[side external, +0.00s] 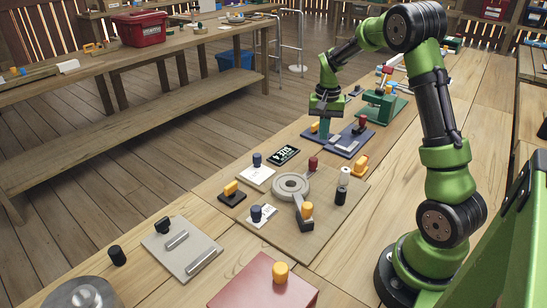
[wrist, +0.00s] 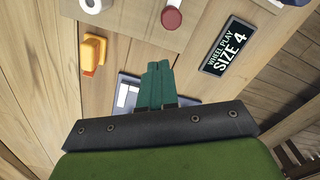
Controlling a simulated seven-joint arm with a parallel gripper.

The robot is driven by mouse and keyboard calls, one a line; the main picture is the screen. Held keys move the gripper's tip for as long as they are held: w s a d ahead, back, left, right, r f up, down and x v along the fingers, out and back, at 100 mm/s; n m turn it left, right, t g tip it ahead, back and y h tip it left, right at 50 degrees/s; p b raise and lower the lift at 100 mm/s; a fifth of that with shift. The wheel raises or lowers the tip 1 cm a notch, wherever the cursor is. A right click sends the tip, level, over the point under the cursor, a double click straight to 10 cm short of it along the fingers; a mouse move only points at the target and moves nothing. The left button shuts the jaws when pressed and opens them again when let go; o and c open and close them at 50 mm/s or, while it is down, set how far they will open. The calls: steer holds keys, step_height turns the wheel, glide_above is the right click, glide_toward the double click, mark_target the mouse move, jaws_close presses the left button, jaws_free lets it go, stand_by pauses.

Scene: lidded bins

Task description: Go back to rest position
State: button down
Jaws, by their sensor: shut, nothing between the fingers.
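My gripper (side external: 325,134) is over the wooden workbench in the side external view, pointing down at the near side of a dark blue board (side external: 343,146) with a red-knobbed piece and an orange piece. In the wrist view, the green fingers of my gripper (wrist: 158,66) lie side by side, shut, with nothing held. Part of the blue board shows behind the fingers in the wrist view (wrist: 128,93). I cannot tell from these views whether the fingertips touch the board.
A black "WHEEL PLAY SIZE 4" sign (side external: 283,155) and an orange-handled piece (side external: 360,165) lie nearby. A wooden board with a grey ring (side external: 291,186) stands closer to the camera. A green device (side external: 384,103) stands just beyond the blue board.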

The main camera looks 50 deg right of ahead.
steer(key=s+a+r+n+t, duration=0.2)
steer(key=s+a+r, duration=0.2)
steer(key=a, duration=0.4)
steer(key=s+a+r+n+t+y, duration=0.1)
steer(key=s+a+r+n+t, duration=0.1)
steer(key=s+a+r, duration=0.3)
steer(key=s+a+r+n+t+y, duration=0.1)
steer(key=s+a+r+n+t, duration=0.2)
steer(key=a, duration=1)
step_height(320, 180, up, 2)
steer(key=shift+s+n, duration=0.5)
steer(key=shift+s, duration=0.5)
